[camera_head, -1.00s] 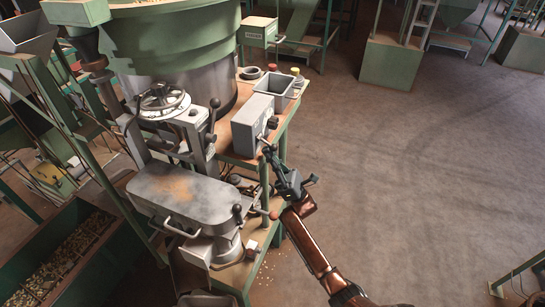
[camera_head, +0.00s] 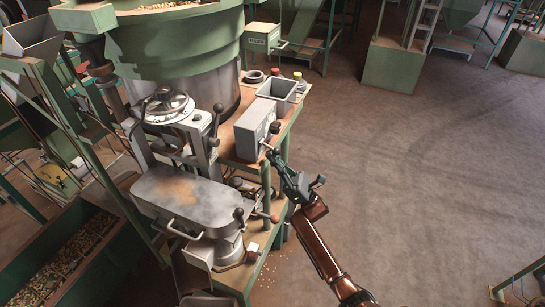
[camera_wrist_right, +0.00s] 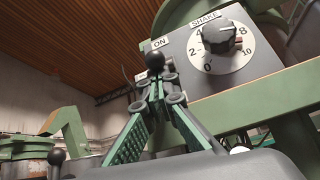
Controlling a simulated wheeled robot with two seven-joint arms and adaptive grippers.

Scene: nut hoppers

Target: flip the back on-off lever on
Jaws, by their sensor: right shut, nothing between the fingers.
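The grey control box (camera_head: 254,128) stands on the green-framed bench, its front facing right. In the right wrist view the box (camera_wrist_right: 184,76) shows an ON label (camera_wrist_right: 160,42) at its upper left. A black ball-ended lever (camera_wrist_right: 155,60) sits just below that label; whether it is up or down I cannot tell. My right gripper (camera_head: 270,151) is at the lower front of the box. In the right wrist view the shut, empty fingertips (camera_wrist_right: 156,88) are just below the ball, overlapping the lever's stem; contact is unclear. My left gripper is out of view.
A SHAKE dial (camera_wrist_right: 223,46) is right of the lever. A grey open bin (camera_head: 278,90) stands behind the box. A grey lidded machine (camera_head: 180,195) with black-knobbed handles is in front of it. Open floor (camera_head: 420,190) lies to the right.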

